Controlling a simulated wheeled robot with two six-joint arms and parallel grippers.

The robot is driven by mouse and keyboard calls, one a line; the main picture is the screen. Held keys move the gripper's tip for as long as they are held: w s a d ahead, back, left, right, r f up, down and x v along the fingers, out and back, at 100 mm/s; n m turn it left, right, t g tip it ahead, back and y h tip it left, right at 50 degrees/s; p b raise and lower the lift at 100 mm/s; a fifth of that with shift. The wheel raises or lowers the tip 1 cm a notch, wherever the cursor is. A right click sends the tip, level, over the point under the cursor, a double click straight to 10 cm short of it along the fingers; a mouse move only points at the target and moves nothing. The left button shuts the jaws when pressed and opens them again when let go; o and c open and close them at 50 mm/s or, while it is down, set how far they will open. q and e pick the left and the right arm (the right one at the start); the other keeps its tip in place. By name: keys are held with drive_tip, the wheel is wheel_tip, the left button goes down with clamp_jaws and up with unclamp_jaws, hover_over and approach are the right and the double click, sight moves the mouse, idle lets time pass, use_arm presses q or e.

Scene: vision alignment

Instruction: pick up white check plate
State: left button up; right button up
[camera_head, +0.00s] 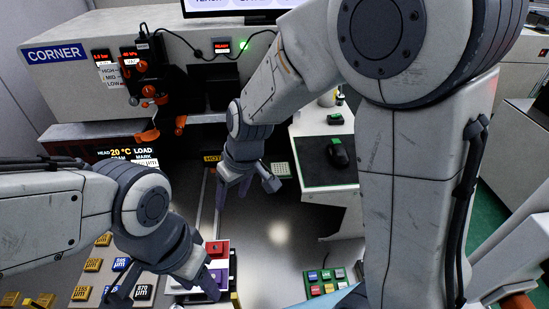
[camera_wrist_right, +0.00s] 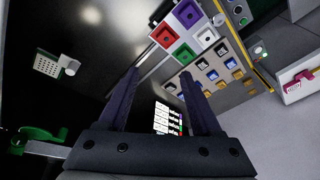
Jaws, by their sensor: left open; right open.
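A small white plate with a grid of dark dots, likely the white check plate (camera_head: 281,169), lies on the dark worktop just right of my right gripper (camera_head: 234,192). In the right wrist view the plate (camera_wrist_right: 47,67) is at the upper left, with a round white knob at its side. My right gripper (camera_wrist_right: 160,74) is open and empty, apart from the plate, pointing down over the worktop. My left gripper (camera_head: 165,291) is open at the lower left, beside a tray of coloured blocks (camera_wrist_right: 209,34). The left gripper partly hides that tray in the head view.
A panel with gold, blue and black labelled blocks (camera_head: 92,265) fills the lower left. A colour button box (camera_head: 326,283) is at the bottom. The middle of the worktop is clear.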

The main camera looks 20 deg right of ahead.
drive_tip(key=w+d+f+m+t+h+p, duration=0.1)
drive_tip(key=w+d+f, duration=0.3)
drive_tip(key=w+d, duration=0.35)
drive_tip(key=w+d+f+m+t+p, duration=0.1)
drive_tip(key=w+d+f, duration=0.2)
drive_tip(key=w+d, duration=0.45)
drive_tip(key=shift+w+r+p+x, duration=0.15)
drive_tip(key=shift+w+x, duration=0.15)
drive_tip(key=shift+x, duration=1.6)
drive_tip(key=shift+w+r+p+x, duration=0.15)
drive_tip(key=shift+w+x, duration=0.1)
drive_tip(key=shift+x, duration=1.7)
drive_tip(key=shift+w+p+x, duration=0.15)
drive_tip(key=shift+w+x, duration=0.15)
drive_tip(key=shift+x, duration=1.6)
drive_tip(key=shift+a, duration=0.1)
clamp_jaws()
